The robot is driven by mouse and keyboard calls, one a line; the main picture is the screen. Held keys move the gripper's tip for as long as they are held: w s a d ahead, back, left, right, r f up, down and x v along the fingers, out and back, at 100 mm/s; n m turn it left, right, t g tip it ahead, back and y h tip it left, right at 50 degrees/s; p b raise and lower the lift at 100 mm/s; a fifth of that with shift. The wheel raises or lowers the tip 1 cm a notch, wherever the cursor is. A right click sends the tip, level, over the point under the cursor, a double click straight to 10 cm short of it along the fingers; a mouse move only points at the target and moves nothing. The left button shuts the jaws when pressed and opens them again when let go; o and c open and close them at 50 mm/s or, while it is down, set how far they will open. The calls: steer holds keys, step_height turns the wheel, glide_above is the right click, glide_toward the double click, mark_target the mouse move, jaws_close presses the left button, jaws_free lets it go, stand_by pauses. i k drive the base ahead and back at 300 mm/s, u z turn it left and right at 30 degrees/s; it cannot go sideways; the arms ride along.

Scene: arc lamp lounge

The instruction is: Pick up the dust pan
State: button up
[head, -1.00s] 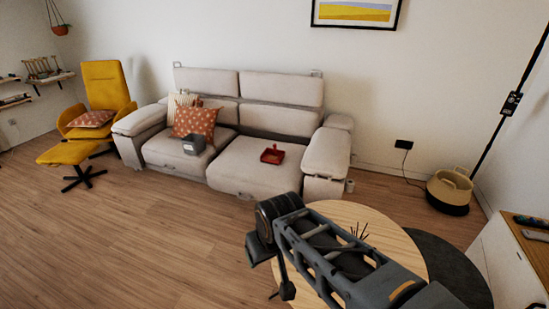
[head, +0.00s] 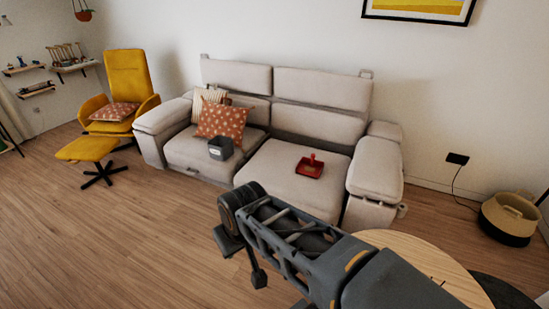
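A small red dust pan (head: 310,168) lies on the right seat cushion of the light grey sofa (head: 290,190). Its finer shape is too small to make out, but a short upright part shows at its back. My arm reaches in from the bottom right, over the floor in front of the sofa. My gripper end is near the lower middle of the view, apart from the dust pan and on the near side of it. Its fingers cannot be made out clearly.
A grey box (head: 221,148) and an orange patterned pillow (head: 221,122) are on the left seat. A round wooden table (head: 420,262) stands at bottom right. A yellow chair (head: 128,85) and footstool (head: 86,149) are at left. The floor (head: 110,240) at lower left is clear.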

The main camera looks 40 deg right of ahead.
mark_target(311, 167)
steer(key=u, duration=0.25)
steer(key=i, duration=0.95)
steer(key=z, duration=0.5)
steer(key=i, duration=0.5)
steer(key=z, duration=1.1)
steer(key=i, duration=1.25)
steer(key=z, duration=0.2)
